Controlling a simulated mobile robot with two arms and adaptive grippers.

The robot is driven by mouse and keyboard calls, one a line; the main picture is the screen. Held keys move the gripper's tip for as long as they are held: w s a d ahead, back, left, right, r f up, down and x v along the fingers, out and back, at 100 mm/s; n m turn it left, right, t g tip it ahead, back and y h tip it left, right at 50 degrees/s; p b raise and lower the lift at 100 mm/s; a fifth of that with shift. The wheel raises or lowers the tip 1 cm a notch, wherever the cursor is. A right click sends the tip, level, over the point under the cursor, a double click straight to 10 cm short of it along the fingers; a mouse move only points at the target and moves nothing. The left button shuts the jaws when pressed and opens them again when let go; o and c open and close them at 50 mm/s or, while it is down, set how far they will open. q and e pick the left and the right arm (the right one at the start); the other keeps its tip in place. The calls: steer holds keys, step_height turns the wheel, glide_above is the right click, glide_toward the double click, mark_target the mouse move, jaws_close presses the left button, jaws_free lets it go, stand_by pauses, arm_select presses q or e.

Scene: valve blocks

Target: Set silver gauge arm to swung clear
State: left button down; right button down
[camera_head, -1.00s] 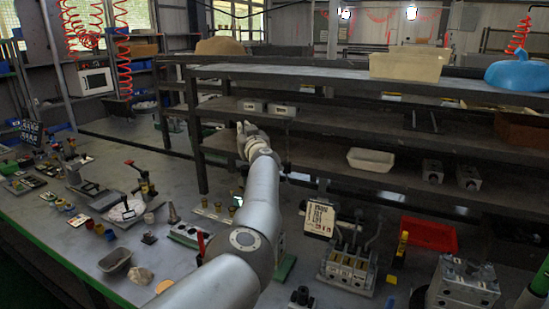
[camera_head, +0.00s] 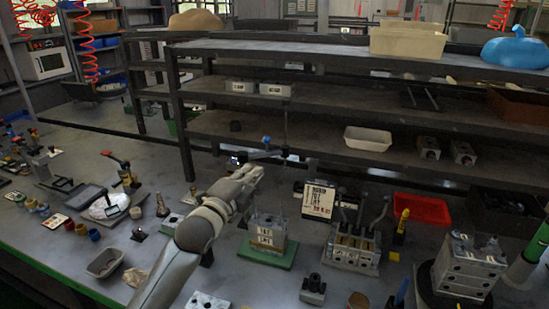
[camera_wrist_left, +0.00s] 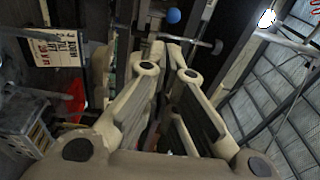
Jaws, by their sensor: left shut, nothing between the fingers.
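A thin silver arm (camera_head: 272,153) with dark ends and a blue ball (camera_head: 266,140) stands out level from an upright post, above a metal block on a green base (camera_head: 268,254). I take it to be the gauge arm. In the left wrist view the blue ball (camera_wrist_left: 173,15) shows at the top, with a silver rod end (camera_wrist_left: 217,47) to its right. My left gripper (camera_head: 252,170) is shut and empty, just below and left of the silver arm. Its fingers (camera_wrist_left: 175,50) point toward the rod. I cannot tell whether they touch it.
A valve block with levers (camera_head: 352,248) and a printed sign (camera_head: 318,200) stand right of the green base. A red tray (camera_head: 421,209) lies farther right. The dark shelf rack (camera_head: 187,130) rises behind. Small parts and a grey bin (camera_head: 105,263) lie to the left.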

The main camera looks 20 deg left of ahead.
arm_select(q)
step_height(320, 180, down, 2)
steer(key=s+d+m, duration=0.1)
steer(key=d, duration=0.2)
steer(key=p, duration=0.3)
glide_toward(280, 152)
steer(key=w+d, duration=0.2)
steer(key=w, duration=0.1)
steer(key=shift+w+a+r+g+h, duration=0.3)
steer(key=shift+w+a+g+h, duration=0.1)
steer(key=shift+w+a, duration=0.4)
steer(key=shift+w+d, duration=0.1)
steer(key=shift+w, duration=0.05)
steer(key=shift+w+y, duration=0.1)
steer(key=shift+y, duration=0.2)
steer(key=shift+w+d+n, duration=0.1)
steer(key=shift+n, duration=0.2)
